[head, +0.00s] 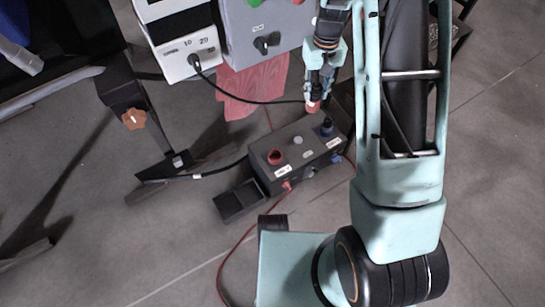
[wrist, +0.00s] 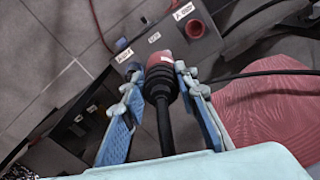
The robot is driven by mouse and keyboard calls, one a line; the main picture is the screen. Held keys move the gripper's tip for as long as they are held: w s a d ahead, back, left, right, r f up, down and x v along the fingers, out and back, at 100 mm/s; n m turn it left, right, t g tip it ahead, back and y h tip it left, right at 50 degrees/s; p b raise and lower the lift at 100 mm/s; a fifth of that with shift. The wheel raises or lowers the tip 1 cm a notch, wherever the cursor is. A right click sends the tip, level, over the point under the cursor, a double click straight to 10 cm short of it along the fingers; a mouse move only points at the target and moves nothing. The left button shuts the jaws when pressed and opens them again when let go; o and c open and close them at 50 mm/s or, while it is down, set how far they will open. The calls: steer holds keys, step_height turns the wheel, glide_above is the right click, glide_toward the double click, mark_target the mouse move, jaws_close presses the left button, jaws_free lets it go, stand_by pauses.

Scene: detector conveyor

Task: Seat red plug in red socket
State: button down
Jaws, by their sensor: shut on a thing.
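My gripper (head: 316,92) is shut on the red plug (head: 312,106). In the wrist view the plug's red front (wrist: 160,60) and black ribbed body show between the two fingers, with a black cable trailing back. The dark connector box (head: 305,150) sits below and to the left of my gripper in the head view. The red socket (head: 275,156) is a raised red ring on the box's left part; it also shows in the wrist view (wrist: 195,28), right of and beyond the plug. The plug is apart from the socket.
A white unit (head: 186,45) and a grey panel (head: 265,30) stand behind. A black cable hangs from the white unit toward the plug. A small black tray (head: 240,201) lies left of the box.

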steer(key=s+a+f+n+p, duration=0.2)
steer(key=s+f+n, duration=0.2)
steer(key=s+f, duration=0.4)
steer(key=s+a+f+n+p, duration=0.25)
steer(key=s+f, duration=0.25)
steer(key=f, duration=0.5)
steer(key=shift+n, duration=0.25)
steer(key=w+a+f+b, duration=0.2)
steer(key=w+f, duration=0.1)
steer(key=f, duration=0.1)
steer(key=w+a+f+b, duration=0.2)
steer(key=w+f, duration=0.2)
steer(key=w+a+f+b, duration=0.2)
steer(key=w+a+f, duration=0.1)
steer(key=w+f, duration=0.1)
steer(key=shift+f, duration=0.3)
steer(key=c, duration=1.5)
jaws_free()
steer(key=shift+r, duration=0.15)
step_height(320, 180, up, 12)
steer(key=p, duration=0.6)
steer(key=shift+s, duration=0.1)
